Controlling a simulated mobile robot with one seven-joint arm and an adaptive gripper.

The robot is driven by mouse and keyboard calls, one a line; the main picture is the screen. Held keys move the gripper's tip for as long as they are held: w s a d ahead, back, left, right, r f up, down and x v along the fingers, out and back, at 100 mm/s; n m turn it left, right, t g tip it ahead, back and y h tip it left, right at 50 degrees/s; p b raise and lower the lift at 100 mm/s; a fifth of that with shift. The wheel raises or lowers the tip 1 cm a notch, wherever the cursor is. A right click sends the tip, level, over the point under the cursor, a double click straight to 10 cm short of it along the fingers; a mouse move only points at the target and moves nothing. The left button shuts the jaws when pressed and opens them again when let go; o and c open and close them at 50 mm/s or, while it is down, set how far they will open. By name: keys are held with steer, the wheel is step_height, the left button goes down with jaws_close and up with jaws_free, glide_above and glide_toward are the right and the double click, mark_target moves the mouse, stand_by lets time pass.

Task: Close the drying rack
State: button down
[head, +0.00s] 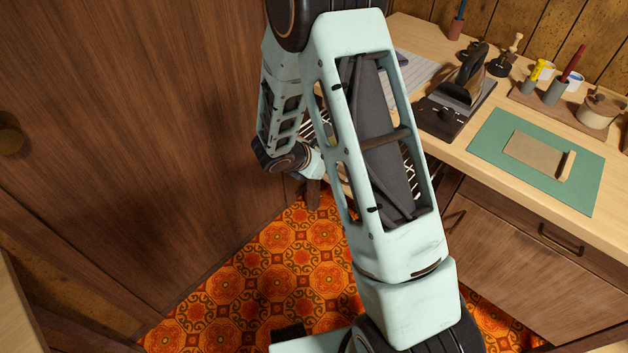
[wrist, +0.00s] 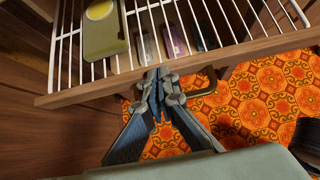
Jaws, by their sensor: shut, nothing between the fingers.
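The drying rack is pulled out, with white wires (wrist: 207,22) behind a wooden front rail (wrist: 100,90) in the wrist view. A brass-brown handle (wrist: 203,92) hangs on the rail's front, just right of the fingertips. My gripper (wrist: 158,76) is shut and empty, with its tips at the front rail; I cannot tell if they touch it. An olive tray (wrist: 106,38) with a yellow disc lies on the wires. In the head view my arm hides most of the rack and the gripper is not clear.
A wooden panel or door (head: 140,130) stands left. The counter right holds a flat iron (head: 466,78), a green mat (head: 490,140) and pots. Closed wooden drawers (head: 525,230) are below. Orange patterned floor (head: 270,280) is open in front.

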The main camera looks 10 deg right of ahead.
steer(key=w+d, duration=0.3)
steer(key=d, duration=0.1)
steer(key=w+d, duration=0.3)
steer(key=d, duration=0.2)
steer(key=w+d, duration=0.3)
steer(key=d, duration=0.1)
steer(key=shift+w+d, duration=0.15)
steer(key=shift+w, duration=0.2)
